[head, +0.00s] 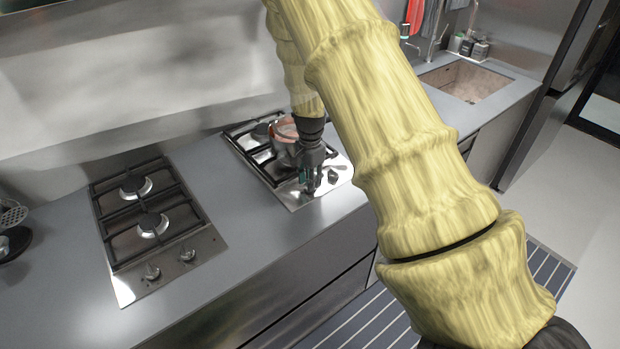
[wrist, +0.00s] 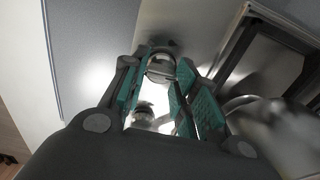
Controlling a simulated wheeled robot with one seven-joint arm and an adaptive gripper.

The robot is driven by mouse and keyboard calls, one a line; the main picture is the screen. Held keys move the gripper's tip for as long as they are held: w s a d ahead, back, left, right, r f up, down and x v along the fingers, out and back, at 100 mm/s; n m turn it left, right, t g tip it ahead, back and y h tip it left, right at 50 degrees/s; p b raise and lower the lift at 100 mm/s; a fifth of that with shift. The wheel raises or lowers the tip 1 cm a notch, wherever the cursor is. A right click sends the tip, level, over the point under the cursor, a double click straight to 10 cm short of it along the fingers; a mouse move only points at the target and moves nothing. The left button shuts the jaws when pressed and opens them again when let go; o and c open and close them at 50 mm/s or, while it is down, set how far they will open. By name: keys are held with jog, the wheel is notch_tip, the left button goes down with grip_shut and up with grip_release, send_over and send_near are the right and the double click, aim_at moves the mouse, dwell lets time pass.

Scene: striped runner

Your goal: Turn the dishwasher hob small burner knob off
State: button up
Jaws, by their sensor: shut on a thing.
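The right-hand hob (head: 292,198) is set in the grey counter, with its knobs on the front strip. My gripper (head: 309,187) points down over that strip. In the wrist view, its teal-padded fingers are shut on a round metallic knob (wrist: 160,66). A second knob (wrist: 142,112) shows nearer the palm, between the finger linkages. In the head view, one free knob (head: 333,176) stands just right of my gripper. The held knob is mostly hidden there by the fingers. I cannot read the knob's marking or its turned angle.
A reddish pot (head: 285,132) stands on the right hob, close behind my gripper. Another two-burner hob (head: 150,215) lies to the left, with bare counter (head: 225,215) between them. A sink (head: 468,82) is at the far right. My arm hides part of the counter.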

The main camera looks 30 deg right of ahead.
jog(key=shift+w+d+r, duration=0.1)
jog(key=shift+w+r, duration=0.05)
jog(key=shift+w, duration=0.1)
jog(key=shift+c, duration=0.2)
jog(key=o, duration=1.1)
jog(key=shift+r, duration=0.1)
jog(key=shift+w+d+r, duration=0.1)
jog(key=shift+w+r, duration=0.1)
jog(key=shift+r, duration=0.4)
jog(key=r, duration=0.7)
jog(key=s+r, duration=0.1)
jog(key=r, duration=0.2)
jog(key=shift+r, duration=0.15)
